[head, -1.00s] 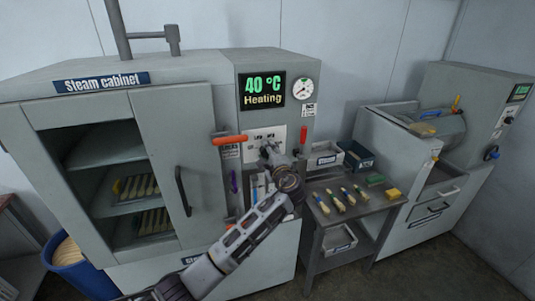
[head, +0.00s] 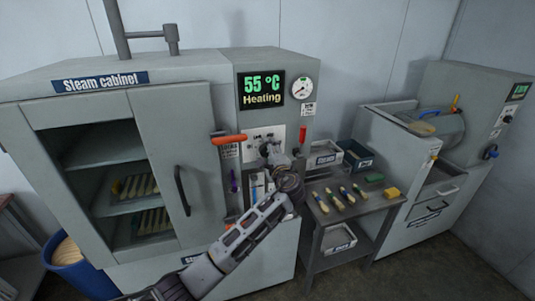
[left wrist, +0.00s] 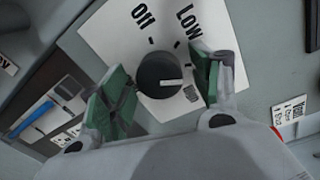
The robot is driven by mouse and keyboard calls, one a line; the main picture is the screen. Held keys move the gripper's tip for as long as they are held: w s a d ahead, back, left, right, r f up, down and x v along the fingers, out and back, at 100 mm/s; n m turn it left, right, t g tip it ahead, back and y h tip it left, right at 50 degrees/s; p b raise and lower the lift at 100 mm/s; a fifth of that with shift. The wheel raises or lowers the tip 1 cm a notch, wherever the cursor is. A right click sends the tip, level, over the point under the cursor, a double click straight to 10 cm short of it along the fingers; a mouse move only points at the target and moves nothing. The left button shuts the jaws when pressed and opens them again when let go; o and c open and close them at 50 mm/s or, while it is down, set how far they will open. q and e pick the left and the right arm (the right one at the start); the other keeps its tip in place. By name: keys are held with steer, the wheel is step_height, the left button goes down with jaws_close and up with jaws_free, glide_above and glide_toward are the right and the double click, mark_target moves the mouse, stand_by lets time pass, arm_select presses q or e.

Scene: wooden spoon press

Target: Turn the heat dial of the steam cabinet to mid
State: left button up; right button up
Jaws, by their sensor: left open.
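The steam cabinet (head: 160,105) stands at the left, and its display (head: 262,90) reads 55 °C, Heating. In the left wrist view the heat dial (left wrist: 158,72) is a round dark knob on a white plate (left wrist: 110,32) marked off and low. Its white mark points right, toward a third label partly hidden near one finger. My left gripper (head: 270,152) is at the cabinet's control panel. In the left wrist view its open green-padded fingers stand on either side of the dial, with visible gaps. In the head view the gripper hides the dial. My right gripper is not in view.
An orange-red handle (head: 229,139) sticks out left of my gripper, and a red-topped lever (head: 303,134) stands right of it. A side table (head: 350,211) holds several spoons and blocks. A press machine (head: 390,155) stands at the right.

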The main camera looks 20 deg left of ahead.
arm_select(q)
steer(key=v, duration=1.2)
steer(key=shift+w, duration=0.1)
stand_by(0.4)
